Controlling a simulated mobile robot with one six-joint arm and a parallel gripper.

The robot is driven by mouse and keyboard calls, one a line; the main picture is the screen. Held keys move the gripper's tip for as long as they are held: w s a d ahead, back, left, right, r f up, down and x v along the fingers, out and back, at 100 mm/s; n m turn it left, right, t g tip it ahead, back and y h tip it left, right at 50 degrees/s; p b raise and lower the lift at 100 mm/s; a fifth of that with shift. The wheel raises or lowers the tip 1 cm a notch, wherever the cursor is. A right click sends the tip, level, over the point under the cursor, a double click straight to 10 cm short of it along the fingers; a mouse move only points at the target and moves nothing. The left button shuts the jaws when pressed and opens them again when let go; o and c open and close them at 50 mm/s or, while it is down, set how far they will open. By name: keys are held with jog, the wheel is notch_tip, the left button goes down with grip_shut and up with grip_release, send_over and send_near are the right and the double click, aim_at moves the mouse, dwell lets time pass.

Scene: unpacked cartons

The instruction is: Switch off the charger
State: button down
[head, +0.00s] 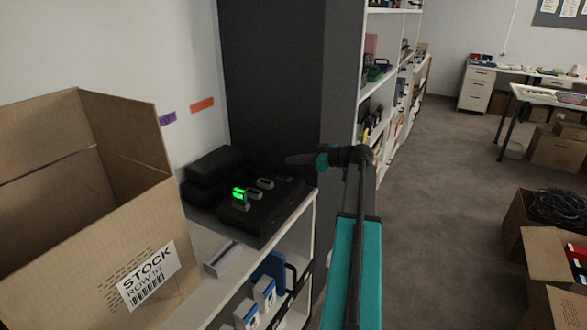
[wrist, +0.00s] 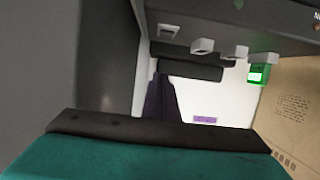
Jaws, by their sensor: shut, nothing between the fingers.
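The charger (head: 273,219) is a black box on top of the white shelf unit, with several small grey raised pieces on it. The piece nearest the carton has a bright green lit part (head: 239,193); the others look unlit. In the wrist view the charger (wrist: 225,18) hangs across the top, with the green part (wrist: 259,74) at the right. My gripper (head: 292,160) is shut and empty, in the air above and behind the charger's right end, apart from it. Its dark fingers also show in the wrist view (wrist: 160,95). Which grey piece is a switch, I cannot tell.
An open carton (head: 150,262) stands left of the charger. Black cases (head: 213,170) lie behind it, and a tall dark panel (head: 270,90) rises at the back. A small grey block (head: 222,258) lies in front. Open floor (head: 440,200) is to the right.

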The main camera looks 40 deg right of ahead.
jog(key=s+d+b, duration=0.2)
jog(key=s, duration=0.7)
jog(key=shift+s+d+r, duration=0.15)
jog(key=shift+d+r, duration=0.25)
jog(key=shift+r, duration=0.05)
